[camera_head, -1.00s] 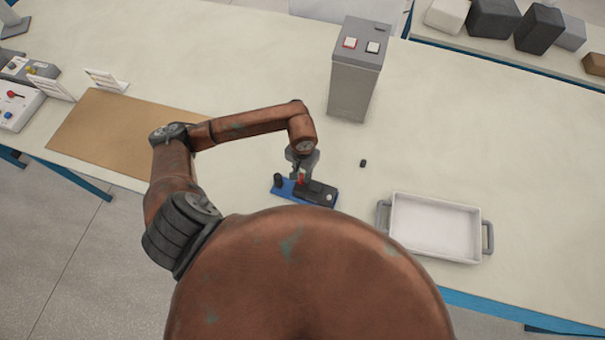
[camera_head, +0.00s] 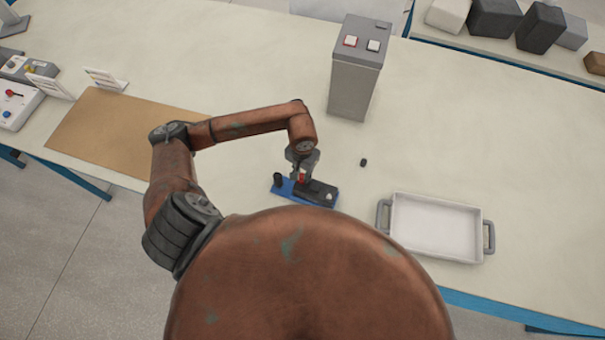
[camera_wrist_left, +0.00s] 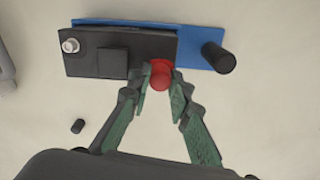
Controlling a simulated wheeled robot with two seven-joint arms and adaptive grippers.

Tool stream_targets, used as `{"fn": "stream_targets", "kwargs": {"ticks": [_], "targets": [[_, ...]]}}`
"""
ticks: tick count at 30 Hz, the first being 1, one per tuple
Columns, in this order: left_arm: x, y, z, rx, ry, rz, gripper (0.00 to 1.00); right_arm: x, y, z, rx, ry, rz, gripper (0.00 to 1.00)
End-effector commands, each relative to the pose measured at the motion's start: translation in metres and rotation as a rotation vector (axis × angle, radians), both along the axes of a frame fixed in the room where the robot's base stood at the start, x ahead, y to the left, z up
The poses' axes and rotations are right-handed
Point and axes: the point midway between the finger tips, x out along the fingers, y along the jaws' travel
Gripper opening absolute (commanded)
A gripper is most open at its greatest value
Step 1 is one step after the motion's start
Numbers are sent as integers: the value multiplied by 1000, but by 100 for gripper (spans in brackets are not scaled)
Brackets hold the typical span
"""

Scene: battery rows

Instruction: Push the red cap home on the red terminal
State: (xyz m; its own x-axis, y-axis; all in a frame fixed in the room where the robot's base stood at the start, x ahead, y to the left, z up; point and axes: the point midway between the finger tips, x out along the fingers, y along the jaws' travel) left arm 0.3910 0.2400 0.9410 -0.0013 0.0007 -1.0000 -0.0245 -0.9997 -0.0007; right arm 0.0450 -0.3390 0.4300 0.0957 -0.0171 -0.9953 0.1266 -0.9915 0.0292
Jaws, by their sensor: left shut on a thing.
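The red cap (camera_wrist_left: 160,75) is between the fingertips of my left gripper (camera_wrist_left: 159,84), which is shut on it. In the head view my left gripper (camera_head: 301,172) reaches down over a dark battery block (camera_head: 318,192). In the left wrist view the cap is at the near edge of the block (camera_wrist_left: 105,55), in front of its right end. The red terminal is hidden under the cap or the fingers, so I cannot tell how far the cap is seated. A silver terminal (camera_wrist_left: 70,45) stands at the block's other end. My right gripper is not in view.
The block lies on a blue base (camera_wrist_left: 207,40) with a black post (camera_wrist_left: 218,57). A small black cap (camera_head: 363,162) lies loose on the table. A white tray (camera_head: 396,230) is at the right, a grey box (camera_head: 352,92) behind, and a brown mat (camera_head: 90,140) at the left.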

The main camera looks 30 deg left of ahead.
Motion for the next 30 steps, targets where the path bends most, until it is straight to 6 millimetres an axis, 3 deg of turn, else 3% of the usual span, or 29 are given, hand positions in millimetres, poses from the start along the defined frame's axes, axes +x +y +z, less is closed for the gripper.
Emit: {"fn": "stream_targets", "kwargs": {"ticks": [9, 16, 24, 30], "targets": [[0, 0, 0, 0, 1, 0, 38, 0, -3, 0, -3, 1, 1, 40], [0, 0, 0, 0, 0, 0, 38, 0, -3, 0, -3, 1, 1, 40], [0, -1, 0, -1, 0, -1, 56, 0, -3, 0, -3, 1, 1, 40], [0, -1, 0, -2, 0, -1, 56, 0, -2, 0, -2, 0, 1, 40]]}}
